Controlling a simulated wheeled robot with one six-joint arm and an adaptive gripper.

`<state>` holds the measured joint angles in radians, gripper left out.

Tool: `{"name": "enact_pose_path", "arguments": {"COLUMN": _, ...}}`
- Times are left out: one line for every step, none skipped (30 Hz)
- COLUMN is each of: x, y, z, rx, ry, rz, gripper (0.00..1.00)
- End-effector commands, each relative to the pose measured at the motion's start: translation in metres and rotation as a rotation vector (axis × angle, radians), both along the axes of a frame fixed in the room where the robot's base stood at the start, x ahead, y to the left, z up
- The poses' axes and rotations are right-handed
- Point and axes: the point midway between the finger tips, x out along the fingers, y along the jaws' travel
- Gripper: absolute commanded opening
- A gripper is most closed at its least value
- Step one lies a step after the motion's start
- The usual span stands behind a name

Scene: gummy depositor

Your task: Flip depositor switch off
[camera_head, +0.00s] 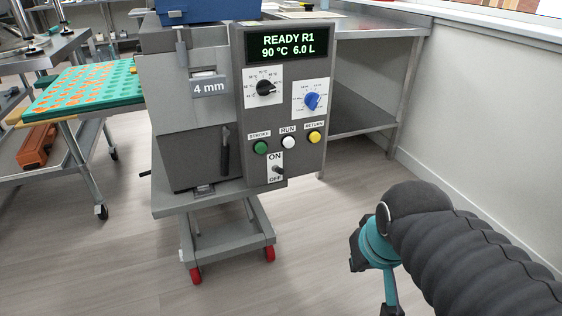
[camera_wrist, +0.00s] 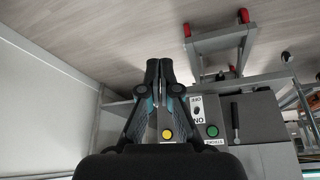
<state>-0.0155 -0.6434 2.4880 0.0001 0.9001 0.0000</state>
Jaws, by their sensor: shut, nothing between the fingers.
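The depositor's switch (camera_head: 278,169) is a small dark lever on a white plate, with ON above and OFF below, low on the grey control panel (camera_head: 240,112). Its exact tilt is too small to tell. The panel's display (camera_head: 289,46) is lit and reads READY R1, 90 °C, 6.0 L. In the wrist view the switch (camera_wrist: 197,112) shows upside down, just right of my fingers. My gripper (camera_wrist: 158,68) is shut and empty there, apart from the switch. In the head view my arm comes in from the lower right, with the gripper partly hidden.
Green (camera_head: 260,147), white (camera_head: 288,141) and yellow (camera_head: 314,136) buttons sit just above the switch. A black dial (camera_head: 265,87) and a blue dial (camera_head: 312,101) are higher. The depositor's cart (camera_head: 225,243) has red casters. Floor in front is clear; a wall stands right.

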Motion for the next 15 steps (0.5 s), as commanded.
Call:
{"name": "enact_pose_path", "arguments": {"x": 0.008, "y": 0.001, "z": -0.002, "rx": 0.000, "ry": 0.024, "rz": 0.004, "gripper": 0.00}}
{"name": "enact_pose_path", "arguments": {"x": 0.014, "y": 0.002, "z": -0.003, "rx": 0.002, "ry": 0.035, "rz": 0.005, "gripper": 0.00}}
{"name": "enact_pose_path", "arguments": {"x": 0.021, "y": 0.003, "z": -0.003, "rx": 0.003, "ry": 0.046, "rz": 0.007, "gripper": 0.00}}
{"name": "enact_pose_path", "arguments": {"x": 0.027, "y": 0.004, "z": -0.003, "rx": 0.005, "ry": 0.055, "rz": 0.009, "gripper": 0.00}}
{"name": "enact_pose_path", "arguments": {"x": 0.033, "y": 0.006, "z": -0.002, "rx": 0.007, "ry": 0.062, "rz": 0.010, "gripper": 0.00}}
{"name": "enact_pose_path", "arguments": {"x": 0.041, "y": 0.007, "z": -0.002, "rx": 0.010, "ry": 0.073, "rz": 0.011, "gripper": 0.00}}
{"name": "enact_pose_path", "arguments": {"x": 0.047, "y": 0.009, "z": -0.001, "rx": 0.013, "ry": 0.079, "rz": 0.012, "gripper": 0.00}}
{"name": "enact_pose_path", "arguments": {"x": 0.053, "y": 0.010, "z": -0.001, "rx": 0.015, "ry": 0.086, "rz": 0.015, "gripper": 0.00}}
{"name": "enact_pose_path", "arguments": {"x": 0.062, "y": 0.012, "z": 0.000, "rx": 0.019, "ry": 0.095, "rz": 0.016, "gripper": 0.00}}
{"name": "enact_pose_path", "arguments": {"x": 0.069, "y": 0.013, "z": 0.001, "rx": 0.021, "ry": 0.101, "rz": 0.018, "gripper": 0.00}}
{"name": "enact_pose_path", "arguments": {"x": 0.076, "y": 0.015, "z": 0.001, "rx": 0.023, "ry": 0.107, "rz": 0.020, "gripper": 0.00}}
{"name": "enact_pose_path", "arguments": {"x": 0.086, "y": 0.017, "z": 0.002, "rx": 0.027, "ry": 0.114, "rz": 0.024, "gripper": 0.00}}
{"name": "enact_pose_path", "arguments": {"x": 0.093, "y": 0.019, "z": 0.002, "rx": 0.030, "ry": 0.120, "rz": 0.025, "gripper": 0.00}}
{"name": "enact_pose_path", "arguments": {"x": 0.100, "y": 0.020, "z": 0.003, "rx": 0.033, "ry": 0.127, "rz": 0.028, "gripper": 0.00}}
{"name": "enact_pose_path", "arguments": {"x": 0.110, "y": 0.023, "z": 0.003, "rx": 0.038, "ry": 0.133, "rz": 0.031, "gripper": 0.00}}
